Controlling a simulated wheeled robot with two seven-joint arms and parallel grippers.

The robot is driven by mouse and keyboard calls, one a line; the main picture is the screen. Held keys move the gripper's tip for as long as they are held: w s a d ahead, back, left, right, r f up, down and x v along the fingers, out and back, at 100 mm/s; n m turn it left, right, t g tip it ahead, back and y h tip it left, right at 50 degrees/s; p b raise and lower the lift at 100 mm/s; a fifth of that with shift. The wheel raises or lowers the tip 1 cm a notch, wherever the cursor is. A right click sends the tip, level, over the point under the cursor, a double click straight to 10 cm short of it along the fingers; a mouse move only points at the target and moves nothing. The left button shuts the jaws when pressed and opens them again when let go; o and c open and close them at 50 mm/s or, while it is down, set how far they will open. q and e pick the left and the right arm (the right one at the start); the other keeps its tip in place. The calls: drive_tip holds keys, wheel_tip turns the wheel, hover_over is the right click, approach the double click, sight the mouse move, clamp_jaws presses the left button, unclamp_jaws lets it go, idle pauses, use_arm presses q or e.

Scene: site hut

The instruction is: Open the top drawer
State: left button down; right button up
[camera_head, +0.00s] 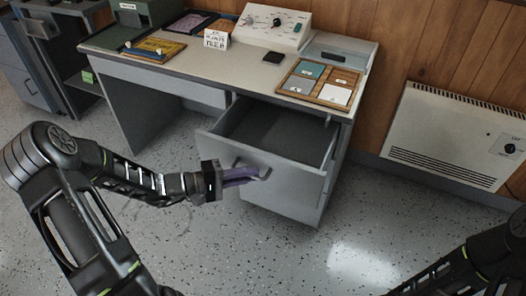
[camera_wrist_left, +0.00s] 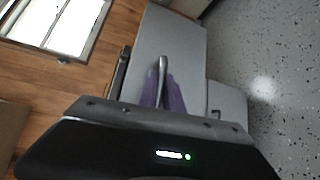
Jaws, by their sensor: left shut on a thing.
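The grey desk (camera_head: 222,66) has a pedestal at its right end. The pedestal's top drawer (camera_head: 275,137) is pulled well out, and its inside looks empty. My left gripper (camera_head: 250,174) is at the drawer front, its purple fingers shut on the drawer handle (camera_head: 266,174). In the left wrist view the handle (camera_wrist_left: 162,68) shows as a bar between the purple fingers. My right arm shows at the lower right, but its gripper is out of view.
A white heater (camera_head: 455,135) hangs at the right wall. The speckled floor before the drawer is clear.

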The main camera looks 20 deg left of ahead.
use_arm(q)
drive_tip(key=s, duration=0.7)
drive_tip(key=shift+a+p, duration=0.25)
drive_tip(key=shift+p, duration=0.05)
drive_tip(key=c, duration=1.5)
unclamp_jaws()
drive_tip(key=v, duration=0.7)
drive_tip(key=shift+s+a+r, duration=0.1)
drive_tip(key=shift+s+a, duration=0.05)
drive_tip(key=shift+a, duration=0.2)
